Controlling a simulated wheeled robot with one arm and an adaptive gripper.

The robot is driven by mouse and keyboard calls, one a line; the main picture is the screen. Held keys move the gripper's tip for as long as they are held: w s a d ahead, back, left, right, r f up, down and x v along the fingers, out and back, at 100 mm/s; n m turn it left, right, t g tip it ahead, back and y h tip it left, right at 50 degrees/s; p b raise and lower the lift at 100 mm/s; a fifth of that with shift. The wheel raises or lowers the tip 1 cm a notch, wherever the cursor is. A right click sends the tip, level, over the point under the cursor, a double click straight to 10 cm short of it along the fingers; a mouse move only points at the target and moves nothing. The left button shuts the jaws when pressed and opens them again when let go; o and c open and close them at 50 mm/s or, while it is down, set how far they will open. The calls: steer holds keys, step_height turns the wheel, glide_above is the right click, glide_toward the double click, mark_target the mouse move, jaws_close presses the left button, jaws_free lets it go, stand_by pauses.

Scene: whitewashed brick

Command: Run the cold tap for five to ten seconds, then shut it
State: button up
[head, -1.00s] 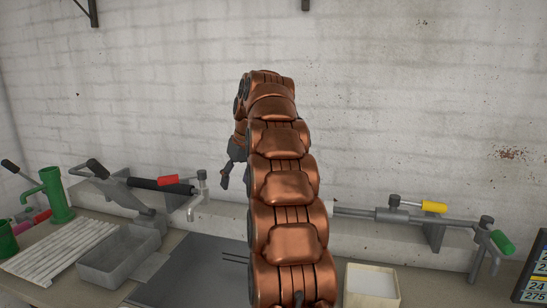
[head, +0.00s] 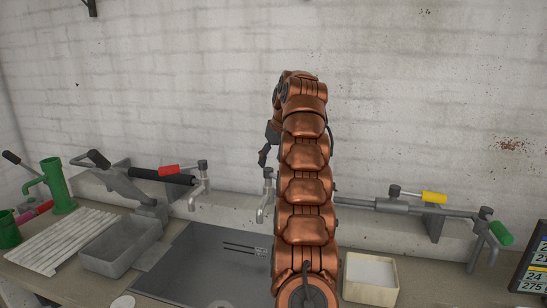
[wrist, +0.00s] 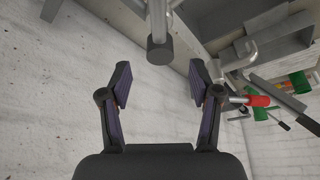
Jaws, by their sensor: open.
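My gripper (head: 266,150) is open and empty. In the head view it hangs beside my arm, above a grey metal tap (head: 267,195) at the sink (head: 205,262). My arm hides part of this tap, and no coloured lever shows on it. In the wrist view a round grey tap end (wrist: 158,50) lies ahead of the gap between my open fingers (wrist: 160,80), apart from them. A second tap (head: 202,183) stands to the left with a red lever (head: 180,169). The red lever also shows in the wrist view (wrist: 258,101). I see no clear water stream.
A pipe valve with a yellow lever (head: 433,197) and a green handle (head: 502,233) are at right. A cream box (head: 370,279) stands right of the sink. A grey tray (head: 120,245), a white ribbed rack (head: 62,238) and a green pump (head: 58,188) are at left.

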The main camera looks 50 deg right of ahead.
mark_target(269, 169)
steer(key=shift+x, duration=2.4)
steer(key=shift+c, duration=0.3)
